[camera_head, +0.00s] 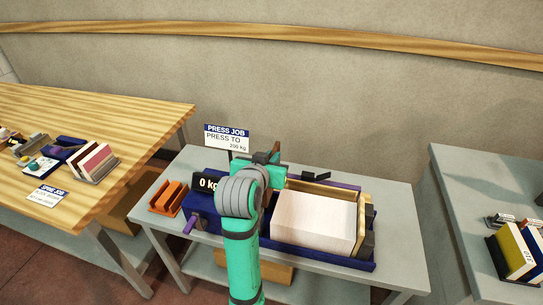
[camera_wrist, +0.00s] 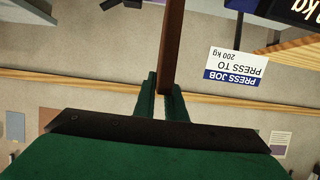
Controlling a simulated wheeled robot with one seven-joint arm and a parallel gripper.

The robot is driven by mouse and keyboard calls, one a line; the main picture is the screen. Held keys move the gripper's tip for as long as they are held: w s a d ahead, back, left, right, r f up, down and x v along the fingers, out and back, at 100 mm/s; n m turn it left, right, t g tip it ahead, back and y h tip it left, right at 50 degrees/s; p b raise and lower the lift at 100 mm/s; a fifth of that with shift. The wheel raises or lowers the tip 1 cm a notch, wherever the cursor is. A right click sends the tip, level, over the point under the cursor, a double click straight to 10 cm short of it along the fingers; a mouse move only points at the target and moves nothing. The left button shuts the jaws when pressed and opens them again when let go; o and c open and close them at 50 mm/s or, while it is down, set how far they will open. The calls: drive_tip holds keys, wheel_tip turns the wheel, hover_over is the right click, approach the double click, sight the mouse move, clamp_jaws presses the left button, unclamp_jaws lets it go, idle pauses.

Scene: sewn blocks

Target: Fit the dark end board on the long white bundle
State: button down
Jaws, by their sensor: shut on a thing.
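The long white bundle (camera_head: 313,222) lies in the dark blue press (camera_head: 310,255), right of my arm. My gripper (camera_head: 268,157) is raised above the left part of the press, and my wrist partly covers the bundle's left side. In the wrist view my gripper (camera_wrist: 161,103) is shut on a dark reddish-brown board (camera_wrist: 172,45), seen nearly edge-on and standing out between the green fingers. In the head view the held board is mostly hidden or too small to make out. It is apart from the bundle.
A pale wooden board (camera_head: 361,221) stands at the bundle's right end. A "0 kg" display (camera_head: 207,183) and an orange rack (camera_head: 168,196) are left of my arm. A "PRESS JOB" sign (camera_head: 227,138) stands behind. A wooden table (camera_head: 95,115) is left, a grey one (camera_head: 470,185) right.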

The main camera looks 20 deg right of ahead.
drive_tip(key=shift+s+a, duration=0.15)
wheel_tip(320, 180, down, 16)
idle(2.2)
drive_tip(key=shift+d+f, duration=0.1)
drive_tip(key=shift+d, duration=0.1)
idle(0.5)
drive_tip(key=shift+a+f, duration=0.1)
idle(0.3)
drive_tip(key=c, duration=1.7)
unclamp_jaws()
drive_tip(key=shift+c, duration=0.2)
drive_tip(key=v, duration=1.1)
